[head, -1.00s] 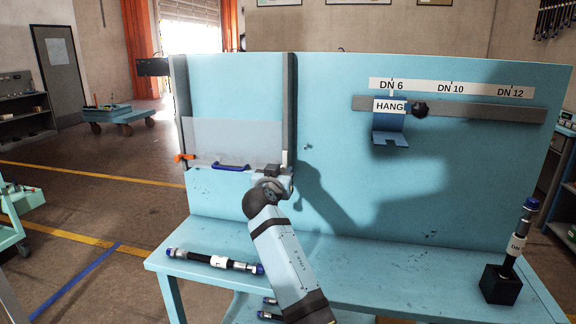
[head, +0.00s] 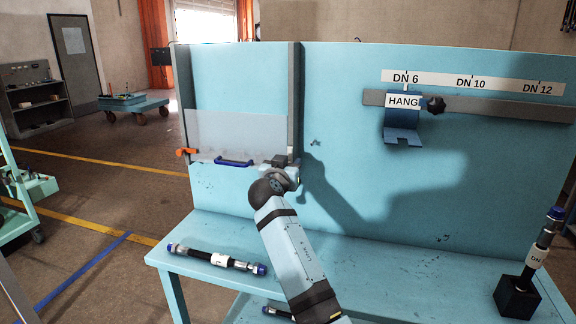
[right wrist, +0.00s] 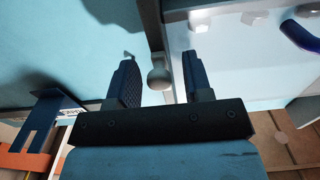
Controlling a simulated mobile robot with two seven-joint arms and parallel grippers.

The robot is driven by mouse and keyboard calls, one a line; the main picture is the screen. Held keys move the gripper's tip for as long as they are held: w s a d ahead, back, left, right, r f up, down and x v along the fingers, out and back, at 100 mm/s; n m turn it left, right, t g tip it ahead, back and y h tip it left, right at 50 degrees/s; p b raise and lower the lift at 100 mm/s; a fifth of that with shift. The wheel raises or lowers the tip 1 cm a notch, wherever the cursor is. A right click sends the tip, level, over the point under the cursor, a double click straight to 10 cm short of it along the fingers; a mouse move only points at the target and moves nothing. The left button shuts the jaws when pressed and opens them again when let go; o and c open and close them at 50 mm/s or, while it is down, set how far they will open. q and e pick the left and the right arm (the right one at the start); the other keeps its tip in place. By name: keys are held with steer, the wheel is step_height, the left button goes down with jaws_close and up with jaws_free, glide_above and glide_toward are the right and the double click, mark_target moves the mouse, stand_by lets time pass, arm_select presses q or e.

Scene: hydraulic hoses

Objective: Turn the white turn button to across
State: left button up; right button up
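The white turn button (head: 291,154) shows as a small pale upright piece at the lower right of the clear panel (head: 235,132), partly hidden by my right gripper (head: 283,164). In the right wrist view a pale rounded knob (right wrist: 158,78), which looks like the button, sits between the two fingers of my right gripper (right wrist: 158,72). The fingers are open, with a gap on both sides of the knob. I cannot tell its exact angle there. An orange turn button (head: 187,152) lies across at the panel's left edge. My left gripper is not in view.
The panel has a blue handle (head: 234,162). A blue hook (head: 403,125) with a black knob (head: 436,104) hangs on a rail at the right. A hose (head: 217,258) lies on the bench; another stands in a black block (head: 517,296).

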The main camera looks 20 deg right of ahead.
jaws_close()
